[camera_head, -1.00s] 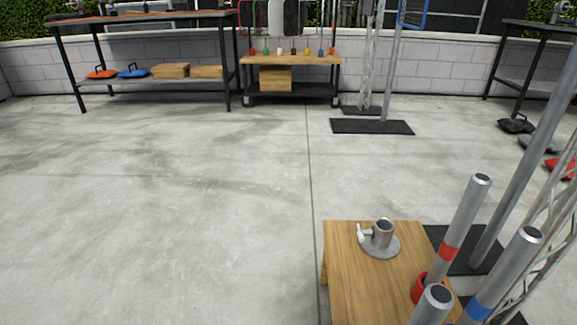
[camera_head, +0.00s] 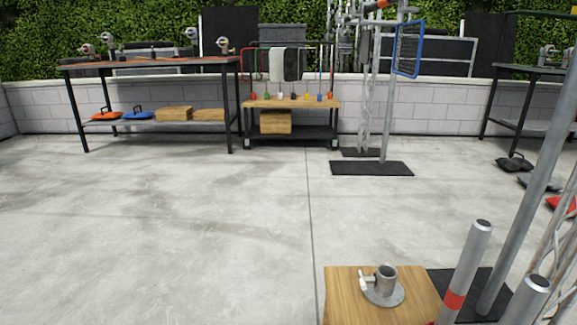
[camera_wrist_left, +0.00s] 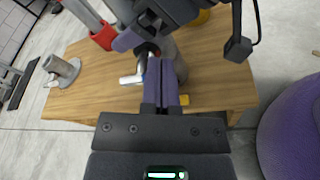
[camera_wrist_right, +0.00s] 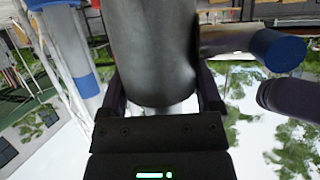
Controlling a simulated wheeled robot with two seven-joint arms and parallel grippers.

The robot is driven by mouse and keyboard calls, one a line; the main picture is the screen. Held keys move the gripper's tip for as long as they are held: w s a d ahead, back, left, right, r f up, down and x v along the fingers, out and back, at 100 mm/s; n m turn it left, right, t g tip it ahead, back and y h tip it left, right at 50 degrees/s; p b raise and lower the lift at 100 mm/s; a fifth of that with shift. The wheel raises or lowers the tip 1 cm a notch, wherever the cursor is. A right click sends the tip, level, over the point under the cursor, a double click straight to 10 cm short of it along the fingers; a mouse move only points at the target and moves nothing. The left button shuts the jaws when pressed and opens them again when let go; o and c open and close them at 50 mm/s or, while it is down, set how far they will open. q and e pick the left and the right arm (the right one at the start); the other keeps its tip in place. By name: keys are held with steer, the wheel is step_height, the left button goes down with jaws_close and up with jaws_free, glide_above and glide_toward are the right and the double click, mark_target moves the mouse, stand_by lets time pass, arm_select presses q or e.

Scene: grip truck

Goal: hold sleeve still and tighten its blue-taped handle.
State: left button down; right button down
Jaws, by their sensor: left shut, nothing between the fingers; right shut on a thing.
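The sleeve is a dark grey cylinder (camera_wrist_right: 150,50) filling the middle of the right wrist view. My right gripper (camera_wrist_right: 160,92) is shut around it, one purple finger on each side. The blue-taped handle (camera_wrist_right: 272,50) is a grey bar sticking out to the right of the sleeve, its blue end apart from those fingers. In the left wrist view my left gripper (camera_wrist_left: 163,72) is shut and empty, its purple fingers together over the wooden table, close to the grey sleeve (camera_wrist_left: 176,62) and my right gripper. I cannot tell whether it touches the handle. The head view shows neither gripper.
A round base with a socket and white handle (camera_head: 384,289) stands on the wooden table (camera_head: 345,290). A red-taped tube (camera_head: 466,270) stands at its right. A truss and poles rise at right.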

arm_select(q)
steer(key=f+v, duration=0.1)
steer(key=v, duration=0.5)
steer(key=shift+w+a+r, duration=0.1)
steer(key=shift+w, duration=0.05)
steer(key=w+d+r, duration=0.2)
steer(key=d, duration=0.4)
steer(key=shift+w, duration=0.3)
steer(key=shift+f, duration=0.55)
stand_by(0.9)
steer(key=shift+s+f, duration=0.15)
steer(key=shift+s, duration=0.25)
stand_by(0.3)
